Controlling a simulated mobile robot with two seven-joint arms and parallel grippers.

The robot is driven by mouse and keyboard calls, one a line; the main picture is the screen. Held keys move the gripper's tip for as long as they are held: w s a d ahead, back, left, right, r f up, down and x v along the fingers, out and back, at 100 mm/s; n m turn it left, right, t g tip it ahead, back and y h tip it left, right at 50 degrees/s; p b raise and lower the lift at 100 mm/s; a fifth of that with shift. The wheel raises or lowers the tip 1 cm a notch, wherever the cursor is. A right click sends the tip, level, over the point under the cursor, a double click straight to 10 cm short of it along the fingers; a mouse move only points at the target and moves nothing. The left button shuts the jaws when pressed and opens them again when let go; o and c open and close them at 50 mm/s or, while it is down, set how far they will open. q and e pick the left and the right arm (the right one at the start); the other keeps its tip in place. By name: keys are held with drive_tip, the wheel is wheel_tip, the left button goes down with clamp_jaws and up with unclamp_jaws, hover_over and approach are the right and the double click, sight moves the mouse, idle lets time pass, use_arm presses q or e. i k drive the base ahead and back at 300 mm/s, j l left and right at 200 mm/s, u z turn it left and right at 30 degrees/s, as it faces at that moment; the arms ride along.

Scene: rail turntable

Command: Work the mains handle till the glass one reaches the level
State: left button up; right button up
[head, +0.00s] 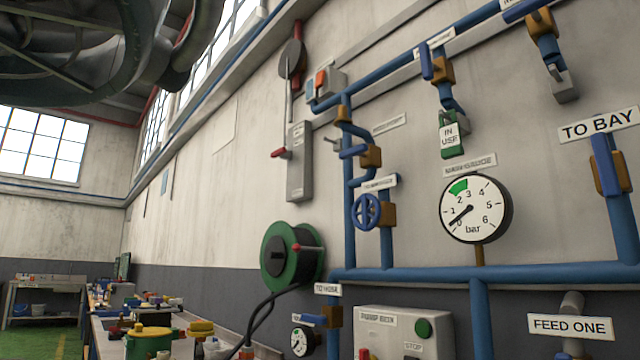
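A round dial labelled as a gauge (476,208) hangs on the wall at the right. It is marked in bar, its needle points low left near zero, and a green band lies around 2 to 3. A blue handwheel (367,211) sits on the blue pipes to its left, under a label too small to read. Blue lever handles (606,164) sit on brass-coloured valve bodies. A red-knobbed lever (279,153) stands out from a grey wall box. I cannot tell which is the mains handle; no label reading mains is legible. Neither gripper is in view.
A green "IN USE" tag (451,134) hangs on an upper valve. A smaller gauge (303,341) is low down beside the pump box (404,330). A green hose reel (290,256) is on the wall. A cluttered bench (104,329) runs left. A large dark structure hangs overhead at upper left.

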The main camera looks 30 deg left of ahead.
sight(283, 153)
drive_tip(key=u, duration=1.25)
